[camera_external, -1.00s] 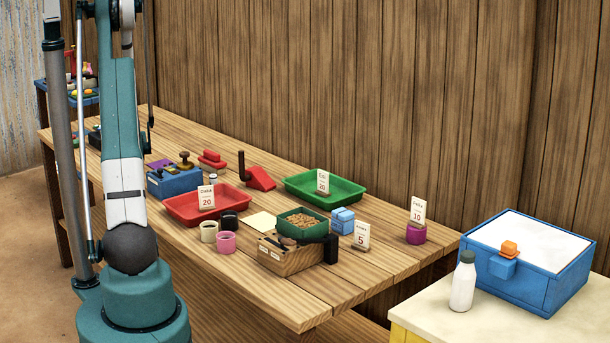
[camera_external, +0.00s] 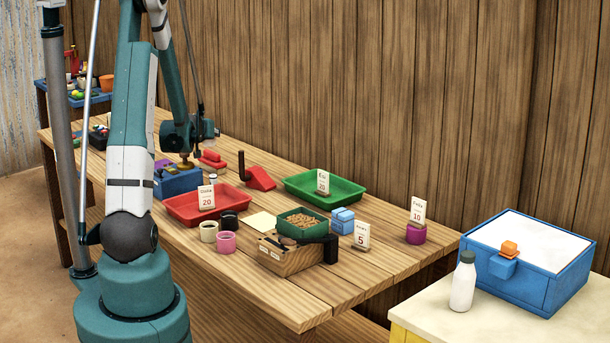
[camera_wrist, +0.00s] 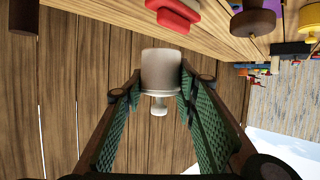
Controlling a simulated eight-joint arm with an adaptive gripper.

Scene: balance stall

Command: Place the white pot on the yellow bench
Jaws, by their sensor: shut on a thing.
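In the wrist view, the white pot (camera_wrist: 160,72) is a pale cylinder with a small knob at its lower end in the picture. My gripper (camera_wrist: 158,92) is shut on it, with a green-padded finger on each side. In the external view, the end of my arm is above the far left part of the wooden table, near the blue box and red stamp. I cannot make out the pot there. The yellow bench (camera_external: 422,308), with a cream top and yellow side, stands at the lower right, far from my gripper.
On the bench are a blue cooler box (camera_external: 530,262) and a white bottle (camera_external: 463,282); its front left top is bare. The wooden table (camera_external: 300,307) between holds a red tray (camera_external: 182,212), a green tray (camera_external: 345,190), price cards and a wooden scale (camera_external: 288,260).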

